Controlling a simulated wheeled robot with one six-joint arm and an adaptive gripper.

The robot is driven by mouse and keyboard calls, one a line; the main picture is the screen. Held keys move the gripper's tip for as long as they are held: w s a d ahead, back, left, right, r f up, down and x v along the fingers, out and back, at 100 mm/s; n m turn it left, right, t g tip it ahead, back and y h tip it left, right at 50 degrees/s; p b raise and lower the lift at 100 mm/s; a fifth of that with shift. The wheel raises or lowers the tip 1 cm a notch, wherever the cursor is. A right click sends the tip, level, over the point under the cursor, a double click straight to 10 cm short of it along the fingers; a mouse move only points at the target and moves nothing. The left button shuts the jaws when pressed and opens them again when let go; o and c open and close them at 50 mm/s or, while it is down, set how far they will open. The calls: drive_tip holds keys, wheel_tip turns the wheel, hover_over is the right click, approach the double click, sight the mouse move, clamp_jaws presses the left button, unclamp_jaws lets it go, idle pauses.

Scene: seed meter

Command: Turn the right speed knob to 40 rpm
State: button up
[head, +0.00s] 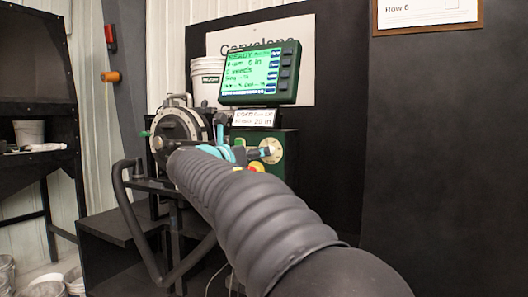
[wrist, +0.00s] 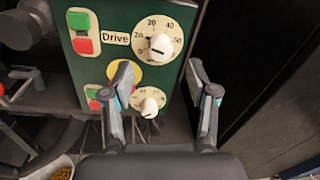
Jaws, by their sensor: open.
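In the wrist view a green control panel (wrist: 88,52) carries an upper dial labelled Drive, with a whitish knob (wrist: 160,47) on a cream plate marked 20, 30, 40 and 50. A lower dial has a similar knob (wrist: 149,107). I cannot tell which one is the right speed knob, or read either setting surely. My gripper (wrist: 160,78) is open and empty, its fingers apart in front of the panel, below the Drive knob in the picture. In the head view my gripper (head: 252,153) is in front of the panel (head: 288,145), partly hiding it.
A green-lit display (head: 253,71) stands above the panel, with a small white card (head: 254,118) below it. A round metal housing (head: 180,130) is left of the panel. Red and green buttons (wrist: 79,32) sit beside the dials. A dark wall (head: 440,150) is on the right.

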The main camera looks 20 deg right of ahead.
drive_tip(key=x, duration=0.6)
clamp_jaws()
drive_tip(key=shift+m, duration=0.4)
drive_tip(key=shift+s+d+f+m+t+y+b, duration=0.1)
drive_tip(key=shift+m+y+b, duration=0.15)
drive_tip(key=shift+m+b, duration=1.9)
drive_tip(key=shift+r+m+t+y+b, duration=0.1)
drive_tip(key=shift+m+y+b, duration=0.25)
drive_tip(key=shift+m, duration=3.5)
drive_tip(key=shift+s+d+f+m+t+y+b, duration=0.15)
drive_tip(key=shift+m+b, duration=1.15)
drive_tip(key=shift+m, duration=1.7)
drive_tip(key=shift+w+a, duration=0.1)
